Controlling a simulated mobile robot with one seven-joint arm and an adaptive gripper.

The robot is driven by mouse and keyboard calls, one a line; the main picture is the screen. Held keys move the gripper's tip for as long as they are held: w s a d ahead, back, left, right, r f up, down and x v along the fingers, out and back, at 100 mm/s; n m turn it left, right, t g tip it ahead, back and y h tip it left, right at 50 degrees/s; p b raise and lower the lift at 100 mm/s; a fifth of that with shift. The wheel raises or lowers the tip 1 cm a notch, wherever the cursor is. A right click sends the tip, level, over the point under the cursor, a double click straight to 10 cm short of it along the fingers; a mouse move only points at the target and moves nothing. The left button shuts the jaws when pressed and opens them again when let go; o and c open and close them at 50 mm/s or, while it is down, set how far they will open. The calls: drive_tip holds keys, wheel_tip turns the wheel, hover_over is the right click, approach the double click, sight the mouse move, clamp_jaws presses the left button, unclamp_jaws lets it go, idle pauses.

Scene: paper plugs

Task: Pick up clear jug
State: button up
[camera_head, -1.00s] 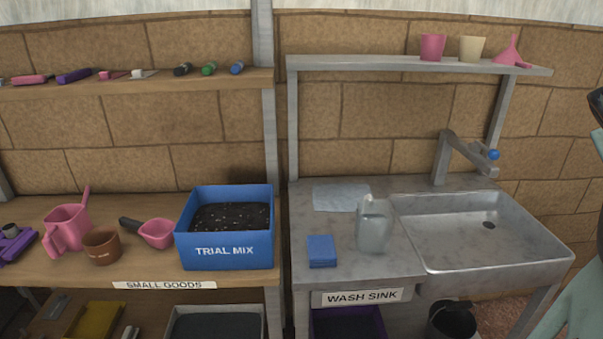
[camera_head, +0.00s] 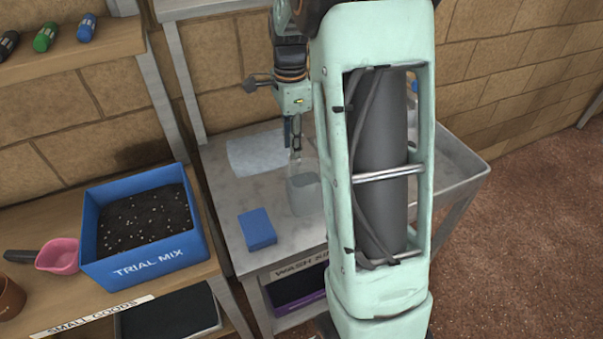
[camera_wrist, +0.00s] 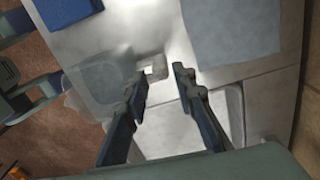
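The clear jug (camera_head: 304,194) stands upright on the grey counter of the wash sink, partly behind my arm in the head view. It is translucent and pale. My gripper (camera_head: 295,142) points down just above the jug's top. In the wrist view my gripper (camera_wrist: 160,88) is open, with its two dark fingers apart. The jug (camera_wrist: 98,82) shows there as a see-through shape to the left, with a small pale part near the gap between the fingertips. I cannot tell whether a finger touches it.
A blue sponge (camera_head: 257,229) lies left of the jug, and a pale cloth (camera_head: 256,154) lies behind it. The cloth (camera_wrist: 232,28) also shows in the wrist view. A blue TRIAL MIX box (camera_head: 150,255) stands on the left bench. My arm hides most of the sink.

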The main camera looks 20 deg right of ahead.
sight(294, 172)
wheel_tip(294, 172, down, 10)
drive_tip(key=shift+d+f, duration=0.1)
clamp_jaws()
idle(0.5)
